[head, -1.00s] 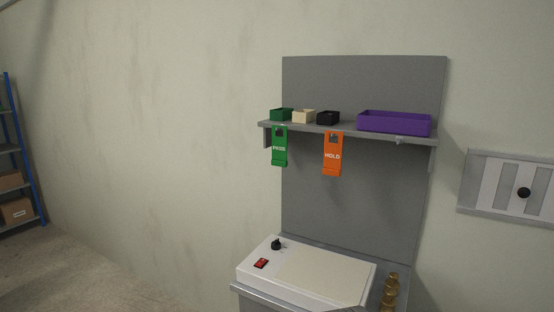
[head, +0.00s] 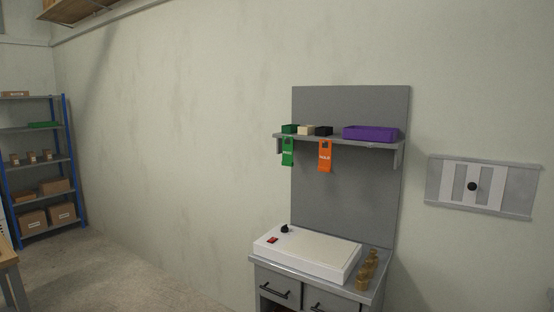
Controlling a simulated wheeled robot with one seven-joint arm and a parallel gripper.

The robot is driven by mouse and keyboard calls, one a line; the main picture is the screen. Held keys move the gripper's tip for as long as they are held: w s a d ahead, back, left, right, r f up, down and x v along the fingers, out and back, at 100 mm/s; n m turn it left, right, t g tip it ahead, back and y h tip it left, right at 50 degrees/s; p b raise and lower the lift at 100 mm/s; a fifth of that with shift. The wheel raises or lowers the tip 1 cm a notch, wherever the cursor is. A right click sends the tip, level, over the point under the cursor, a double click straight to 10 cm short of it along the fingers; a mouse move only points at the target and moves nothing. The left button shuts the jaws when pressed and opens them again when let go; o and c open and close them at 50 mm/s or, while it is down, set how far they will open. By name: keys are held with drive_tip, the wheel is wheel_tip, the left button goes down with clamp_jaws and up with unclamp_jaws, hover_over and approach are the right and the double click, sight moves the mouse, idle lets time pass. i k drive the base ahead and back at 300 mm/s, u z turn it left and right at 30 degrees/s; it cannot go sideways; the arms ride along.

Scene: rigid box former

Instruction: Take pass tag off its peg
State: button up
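The green pass tag (head: 288,152) hangs from the front edge of the grey shelf (head: 345,142), near its left end. Its peg is too small to make out. An orange hold tag (head: 325,156) hangs from the same shelf edge, to the right of the green tag and apart from it. My gripper is not in the head view.
Small green, cream and black bins and a purple tray (head: 370,133) stand on the shelf. Below is a grey cabinet with a white box (head: 308,254) and several brass pieces (head: 367,270). A blue rack (head: 36,165) stands far left. Open floor lies between.

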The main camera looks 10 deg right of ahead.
sight(286, 150)
drive_tip(key=u, duration=0.7)
drive_tip(key=i, duration=0.9)
drive_tip(key=u, duration=0.75)
drive_tip(key=i, duration=1.9)
drive_tip(key=z, duration=1.55)
drive_tip(key=i, duration=0.65)
drive_tip(key=z, duration=0.7)
